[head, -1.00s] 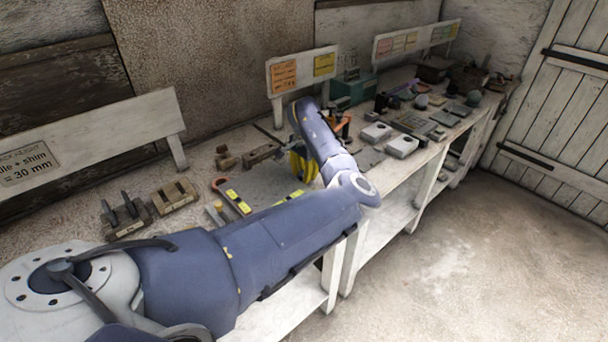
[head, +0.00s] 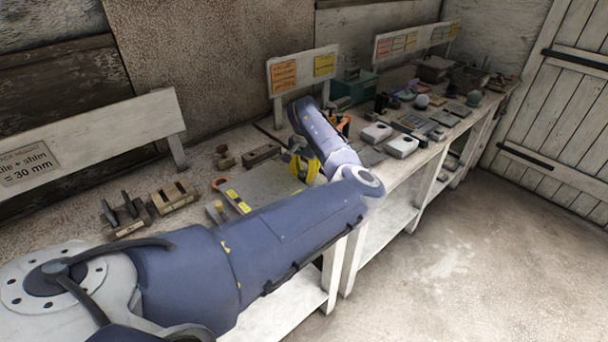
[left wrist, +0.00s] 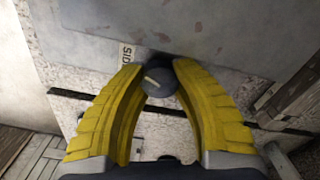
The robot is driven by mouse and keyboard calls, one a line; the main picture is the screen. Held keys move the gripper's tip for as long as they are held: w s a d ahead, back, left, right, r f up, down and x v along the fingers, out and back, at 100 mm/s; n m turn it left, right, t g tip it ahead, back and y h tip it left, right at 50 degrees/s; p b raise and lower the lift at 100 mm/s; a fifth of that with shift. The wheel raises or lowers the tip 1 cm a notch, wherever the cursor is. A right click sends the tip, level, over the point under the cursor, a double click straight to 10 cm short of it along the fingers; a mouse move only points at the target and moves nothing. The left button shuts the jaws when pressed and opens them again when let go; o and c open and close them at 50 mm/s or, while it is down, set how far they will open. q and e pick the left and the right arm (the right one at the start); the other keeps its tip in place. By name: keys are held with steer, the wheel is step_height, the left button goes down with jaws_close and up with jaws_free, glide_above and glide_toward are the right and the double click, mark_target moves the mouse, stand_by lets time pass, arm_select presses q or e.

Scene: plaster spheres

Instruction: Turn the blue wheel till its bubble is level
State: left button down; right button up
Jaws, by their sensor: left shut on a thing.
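My left gripper (head: 303,166) is over the grey plate (head: 272,186) on the bench, partly hidden by my own arm. In the left wrist view its two yellow fingers (left wrist: 160,80) close at their tips around a dark, round knob with a pale line across its top (left wrist: 160,80). The knob looks dark grey-blue and is probably the wheel; I cannot be sure of its colour. In the head view the gripper and arm hide it. I cannot make out a bubble in either view. My right gripper is not in view.
A dark bar with yellow patches (head: 238,201) lies at the plate's left edge. Wooden blocks (head: 174,196) and a dark pronged holder (head: 125,217) stand to its left. Pale boxes (head: 402,146) stand right of my arm. A white sign board (head: 300,73) rises behind.

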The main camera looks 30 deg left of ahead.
mark_target(305, 173)
arm_select(q)
steer(key=shift+w+r, duration=0.15)
steer(key=shift+w, duration=0.05)
steer(key=c, duration=1.2)
jaws_free()
steer(key=o, duration=0.3)
steer(key=shift+s, duration=0.1)
step_height(305, 173, up, 12)
